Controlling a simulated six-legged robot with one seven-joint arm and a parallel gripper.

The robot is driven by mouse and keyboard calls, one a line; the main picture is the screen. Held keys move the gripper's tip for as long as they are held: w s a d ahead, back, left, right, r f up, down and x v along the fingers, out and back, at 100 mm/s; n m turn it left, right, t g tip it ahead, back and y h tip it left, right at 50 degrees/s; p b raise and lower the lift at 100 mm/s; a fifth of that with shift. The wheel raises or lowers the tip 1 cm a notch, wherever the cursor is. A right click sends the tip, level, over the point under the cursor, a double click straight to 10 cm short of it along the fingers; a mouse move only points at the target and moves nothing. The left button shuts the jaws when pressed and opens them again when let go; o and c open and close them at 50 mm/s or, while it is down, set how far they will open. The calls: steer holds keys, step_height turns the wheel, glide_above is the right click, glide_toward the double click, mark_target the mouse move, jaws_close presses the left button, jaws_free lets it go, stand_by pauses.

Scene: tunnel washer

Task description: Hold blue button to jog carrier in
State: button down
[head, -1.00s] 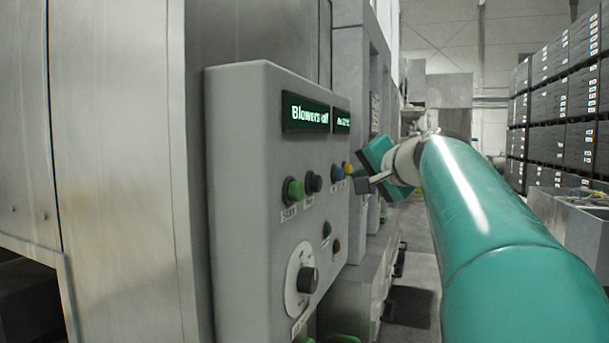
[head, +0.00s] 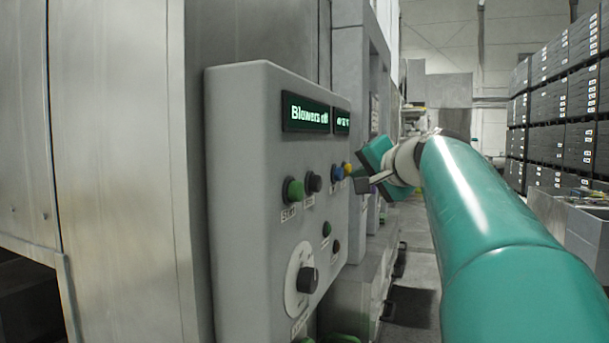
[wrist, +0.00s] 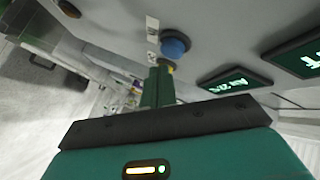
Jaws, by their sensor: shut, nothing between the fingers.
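The blue button (head: 337,173) sits on the grey control panel (head: 235,200), in the row of buttons below the display. In the wrist view the blue button (wrist: 175,44) stands just beyond the fingertips, unobstructed on most of its face. My gripper (head: 362,185) is shut and empty, its fingers pointing at the panel close to the blue and yellow buttons. It also shows in the wrist view (wrist: 165,68), with the fingertips very near the blue button's lower edge. I cannot tell whether they touch it.
A yellow button (head: 347,168) is beside the blue one. A black button (head: 314,182) and a green button (head: 294,191) are to the left. A rotary knob (head: 307,280) is below. The display (head: 305,112) reads "Blowers off". Stacked dark crates (head: 560,95) stand at right.

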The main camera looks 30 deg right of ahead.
steer(key=shift+w, duration=0.1)
stand_by(0.6)
steer(key=shift+w+a, duration=0.25)
steer(key=shift+w+a, duration=0.35)
steer(key=shift+w, duration=0.05)
stand_by(1.8)
stand_by(4.2)
steer(key=shift+s+d, duration=0.6)
steer(key=shift+s, duration=0.15)
